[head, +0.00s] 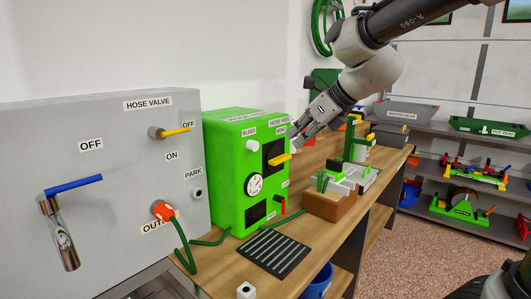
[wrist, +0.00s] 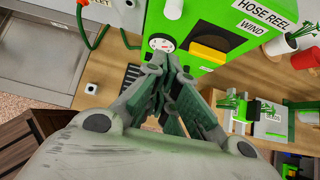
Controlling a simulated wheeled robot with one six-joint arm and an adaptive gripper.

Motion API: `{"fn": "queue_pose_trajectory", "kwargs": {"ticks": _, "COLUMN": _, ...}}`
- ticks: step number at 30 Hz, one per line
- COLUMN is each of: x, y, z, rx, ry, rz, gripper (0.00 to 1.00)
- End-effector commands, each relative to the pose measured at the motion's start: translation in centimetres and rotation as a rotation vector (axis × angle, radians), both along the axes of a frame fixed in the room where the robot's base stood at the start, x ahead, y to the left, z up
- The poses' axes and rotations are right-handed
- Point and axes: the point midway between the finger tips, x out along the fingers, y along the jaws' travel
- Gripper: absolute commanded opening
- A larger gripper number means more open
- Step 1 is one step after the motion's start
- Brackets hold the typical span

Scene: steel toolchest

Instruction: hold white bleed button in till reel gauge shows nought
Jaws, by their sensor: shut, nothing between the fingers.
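The green hose reel box (head: 222,165) stands on the wooden bench and also shows in the wrist view (wrist: 205,12). Its white bleed button (head: 251,145) sticks out below the BLEED label; a white cylinder that looks like it is at the top of the wrist view (wrist: 173,9). The round white reel gauge (head: 254,184) is lower on the same face and shows just beyond my fingertips in the wrist view (wrist: 162,44). Its needle is too small to read. My gripper (head: 296,144) is shut and empty, in front of the box, to the right of the button and apart from it.
A yellow lever (head: 280,160) sits under the WIND label, close to my gripper. A grey hose valve panel (head: 100,130) stands left, with a green hose (head: 183,245) from its orange connector. A brown planter box (head: 325,204) and a slotted dark mat (head: 273,254) are on the bench.

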Motion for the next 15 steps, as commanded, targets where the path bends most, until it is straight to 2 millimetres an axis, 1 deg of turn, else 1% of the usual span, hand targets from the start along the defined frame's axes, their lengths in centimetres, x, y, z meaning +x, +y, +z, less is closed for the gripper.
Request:
{"fn": "queue_pose_trajectory", "kwargs": {"ticks": 11, "x": 0.00, "y": 0.02, "z": -0.07, "rx": 0.009, "ry": 0.010, "rz": -0.013, "gripper": 0.00}}
{"fn": "queue_pose_trajectory", "kwargs": {"ticks": 15, "x": 0.42, "y": 0.47, "z": -0.71, "rx": 0.008, "ry": 0.012, "rz": -0.011, "gripper": 0.00}}
